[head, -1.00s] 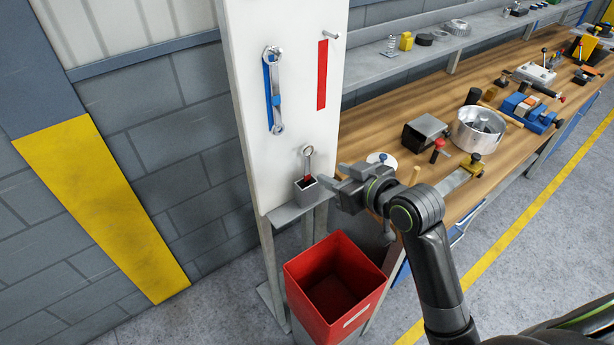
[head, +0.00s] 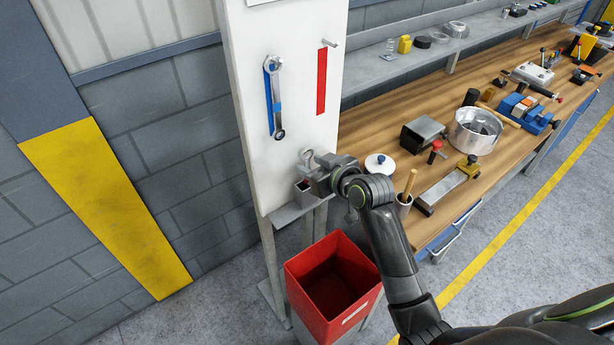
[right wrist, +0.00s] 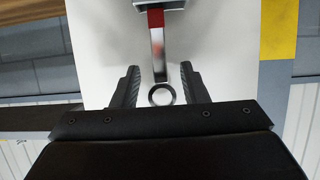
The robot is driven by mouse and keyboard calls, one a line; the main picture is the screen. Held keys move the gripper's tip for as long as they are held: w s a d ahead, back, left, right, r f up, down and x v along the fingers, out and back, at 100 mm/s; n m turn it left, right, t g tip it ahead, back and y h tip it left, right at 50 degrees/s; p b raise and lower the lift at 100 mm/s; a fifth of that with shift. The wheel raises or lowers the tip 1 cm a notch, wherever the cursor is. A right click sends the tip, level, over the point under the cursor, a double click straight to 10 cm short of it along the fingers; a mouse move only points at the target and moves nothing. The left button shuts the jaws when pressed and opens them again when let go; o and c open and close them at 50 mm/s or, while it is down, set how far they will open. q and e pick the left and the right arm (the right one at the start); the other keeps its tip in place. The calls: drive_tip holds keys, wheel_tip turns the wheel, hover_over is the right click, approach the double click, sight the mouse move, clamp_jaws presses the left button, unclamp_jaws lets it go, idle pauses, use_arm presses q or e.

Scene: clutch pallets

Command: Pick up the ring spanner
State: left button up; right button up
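The ring spanner (head: 307,155) stands upright in a small grey holder (head: 305,197) on the white board, its ring end up. In the right wrist view the spanner (right wrist: 158,55) shows its ring, steel shaft and a red band near the holder. My right gripper (head: 312,178) is at the holder in the head view and hides part of the spanner. In the right wrist view my right gripper (right wrist: 158,88) is open, with one finger on each side of the ring and a gap on both sides. My left gripper is not in view.
Another spanner (head: 274,95) with a blue band hangs on the board. A red strip (head: 322,80) with a peg is bare. A red bin (head: 330,248) stands below. The wooden bench (head: 375,130) at the right carries a metal pot (head: 474,132) and several tools.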

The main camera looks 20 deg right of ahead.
clamp_jaws()
idle(0.3)
drive_tip(key=shift+r, duration=0.1)
drive_tip(key=shift+s+r+b, duration=0.1)
drive_tip(key=shift+b, duration=0.25)
wheel_tip(320, 180, up, 11)
drive_tip(key=b, duration=0.2)
drive_tip(key=s+d+p, duration=0.3)
drive_tip(key=s+p, duration=0.1)
drive_tip(key=s, duration=0.5)
drive_tip(key=s+d+p, duration=0.3)
drive_tip(key=s+p, duration=0.2)
drive_tip(key=s, duration=0.4)
drive_tip(key=shift+s+d, duration=0.3)
drive_tip(key=shift+d, duration=0.05)
